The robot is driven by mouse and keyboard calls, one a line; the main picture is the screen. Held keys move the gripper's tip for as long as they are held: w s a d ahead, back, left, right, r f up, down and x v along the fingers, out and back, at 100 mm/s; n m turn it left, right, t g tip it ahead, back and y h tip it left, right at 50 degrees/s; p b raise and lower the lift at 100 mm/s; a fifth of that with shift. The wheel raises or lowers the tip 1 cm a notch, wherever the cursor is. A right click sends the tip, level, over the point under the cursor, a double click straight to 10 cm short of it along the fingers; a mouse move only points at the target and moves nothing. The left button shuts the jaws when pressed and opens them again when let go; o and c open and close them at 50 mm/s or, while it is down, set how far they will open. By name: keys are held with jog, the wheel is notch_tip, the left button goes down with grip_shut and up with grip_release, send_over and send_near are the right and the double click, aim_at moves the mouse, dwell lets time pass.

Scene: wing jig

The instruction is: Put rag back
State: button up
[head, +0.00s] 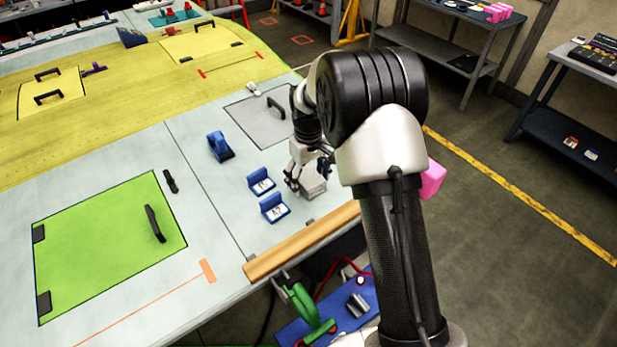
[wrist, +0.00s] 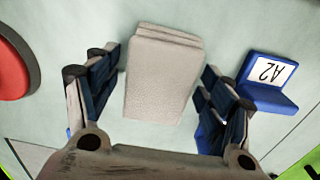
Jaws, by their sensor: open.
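The rag, a folded pale grey cloth (head: 314,184), lies on the light wing surface near its wooden edge strip. It also shows in the wrist view (wrist: 160,80), in the middle between the fingers. My gripper (head: 307,172) is low over the rag. In the wrist view my gripper (wrist: 157,78) is open, with one finger on each side of the rag and a gap on both sides. I cannot tell the exact height of the fingertips above the surface.
Two blue label stands (head: 261,183) (head: 274,208) stand left of the rag; one reads A2 (wrist: 268,82). A blue tool (head: 219,147) and grey panel (head: 262,115) lie farther back. A wooden strip (head: 300,243) runs along the edge. A red round thing (wrist: 14,68) is at left.

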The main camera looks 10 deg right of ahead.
aim_at(309, 177)
jog(key=s+r+m+t+p, duration=0.1)
jog(key=s+r, duration=0.2)
jog(key=r, duration=0.7)
jog(key=s+r+p, duration=0.1)
jog(key=s+r, duration=0.2)
jog(key=r, duration=0.7)
jog(key=s+r+m+t, duration=0.1)
jog(key=s+r, duration=0.2)
jog(key=s, duration=0.6)
jog(key=s+r+m+t, duration=0.1)
jog(key=s+r, duration=0.3)
jog(key=s, duration=0.6)
jog(key=s+f+m+t, duration=0.1)
jog(key=s+f, duration=0.2)
jog(key=s, duration=0.5)
jog(key=shift+s+m+t, duration=0.3)
jog(key=shift+s, duration=0.1)
